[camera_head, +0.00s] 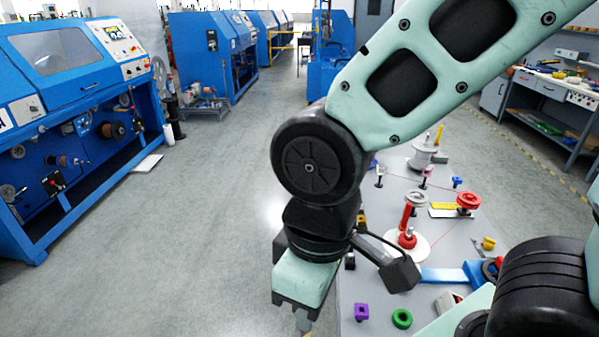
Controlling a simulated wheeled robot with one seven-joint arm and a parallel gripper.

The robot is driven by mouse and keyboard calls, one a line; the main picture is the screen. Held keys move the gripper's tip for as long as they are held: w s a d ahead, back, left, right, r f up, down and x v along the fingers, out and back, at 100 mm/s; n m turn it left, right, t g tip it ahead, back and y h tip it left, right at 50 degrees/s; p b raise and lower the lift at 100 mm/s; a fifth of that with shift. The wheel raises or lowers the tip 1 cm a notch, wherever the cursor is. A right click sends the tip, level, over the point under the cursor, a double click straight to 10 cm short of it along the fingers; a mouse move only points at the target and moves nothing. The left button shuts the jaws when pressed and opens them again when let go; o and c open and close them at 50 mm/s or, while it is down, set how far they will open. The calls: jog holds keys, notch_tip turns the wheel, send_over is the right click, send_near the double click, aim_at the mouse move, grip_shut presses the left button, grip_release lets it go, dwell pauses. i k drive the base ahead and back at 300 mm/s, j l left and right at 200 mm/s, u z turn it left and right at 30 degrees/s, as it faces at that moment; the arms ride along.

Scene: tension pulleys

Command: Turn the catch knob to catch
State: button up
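My gripper (303,320) hangs at the bottom middle, to the left of the grey table (373,223). Only the tops of its fingers show, cut by the lower picture edge, so I cannot tell whether it is open or shut. I cannot tell which part is the catch knob. My arm hides some of the table.
A red post (407,224) stands on a white disc. A white spool (422,155) stands at the table's far end. A blue bracket (445,276) lies at the near right. Blue machines (85,125) line the left. The floor between is free.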

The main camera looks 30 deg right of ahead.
aim_at(489, 245)
jog(key=z, duration=1.85)
jog(key=i+l+u, duration=0.2)
jog(key=u, duration=0.15)
jog(key=i+l+u, duration=0.15)
jog(key=u, duration=0.25)
jog(key=l, duration=0.1)
